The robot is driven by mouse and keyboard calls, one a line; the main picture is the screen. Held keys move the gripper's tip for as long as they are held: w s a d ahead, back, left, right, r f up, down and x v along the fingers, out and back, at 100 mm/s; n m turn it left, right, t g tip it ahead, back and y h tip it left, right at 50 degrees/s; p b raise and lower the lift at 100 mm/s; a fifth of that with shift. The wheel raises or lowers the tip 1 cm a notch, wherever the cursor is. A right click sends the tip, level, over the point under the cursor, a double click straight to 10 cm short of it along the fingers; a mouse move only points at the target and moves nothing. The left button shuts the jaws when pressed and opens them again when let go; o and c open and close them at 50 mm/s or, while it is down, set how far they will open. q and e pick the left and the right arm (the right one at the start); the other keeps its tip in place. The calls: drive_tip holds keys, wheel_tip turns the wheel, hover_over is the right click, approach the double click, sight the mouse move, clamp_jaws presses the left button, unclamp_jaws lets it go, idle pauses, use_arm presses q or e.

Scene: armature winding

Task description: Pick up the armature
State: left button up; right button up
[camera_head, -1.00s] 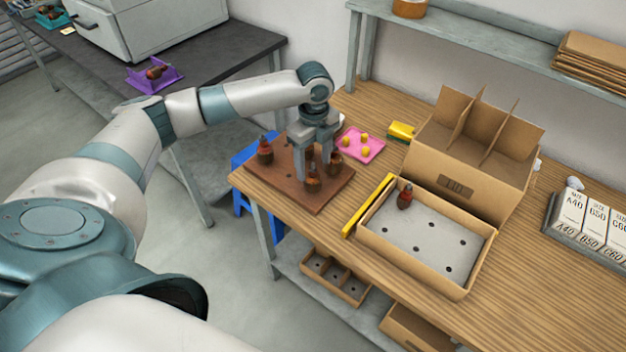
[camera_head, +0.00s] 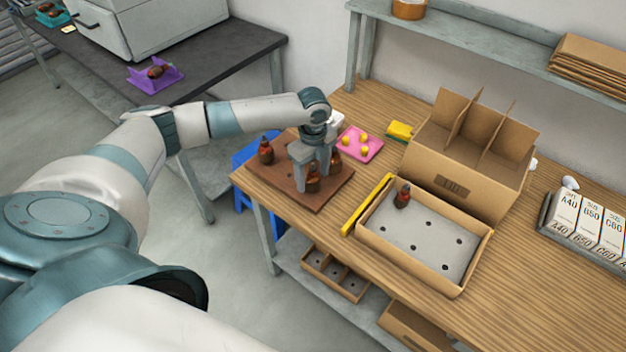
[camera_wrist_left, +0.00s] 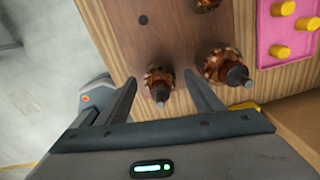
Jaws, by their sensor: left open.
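Several armatures with copper windings stand on a brown wooden board at the left end of the workbench. In the head view my left gripper (camera_head: 314,178) points down over the board (camera_head: 290,194), with its fingers around the front armature (camera_head: 313,180). In the left wrist view the open fingers (camera_wrist_left: 158,92) stand on either side of this armature (camera_wrist_left: 159,80), with gaps visible. A second armature (camera_wrist_left: 222,66) stands just right of the right finger; it shows partly behind the gripper in the head view (camera_head: 336,158). Another armature (camera_head: 265,152) stands at the board's back left. My right gripper is out of view.
A pink tray (camera_head: 372,148) with yellow pieces lies behind the board. A yellow bar (camera_head: 367,205) lies between the board and a shallow cardboard box (camera_head: 463,292) holding one armature (camera_head: 402,196). A taller divided carton (camera_head: 455,187) stands behind.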

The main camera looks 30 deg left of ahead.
sight(313, 169)
use_arm(q)
drive_tip(key=c, duration=1.4)
drive_tip(key=shift+c, duration=0.2)
drive_tip(key=shift+r, duration=0.15)
drive_tip(key=shift+r+b, duration=0.4)
drive_tip(key=shift+r, duration=0.1)
wheel_tip(313, 169, up, 2)
drive_tip(key=shift+w+r+b, duration=0.1)
drive_tip(key=shift+r+b, duration=0.05)
drive_tip(key=shift+b, duration=0.45)
drive_tip(key=s+d+r+b, duration=0.3)
drive_tip(key=s+d+r, duration=0.3)
drive_tip(key=d, duration=0.4)
drive_tip(key=shift+s+r, duration=0.15)
drive_tip(key=shift+r, duration=0.65)
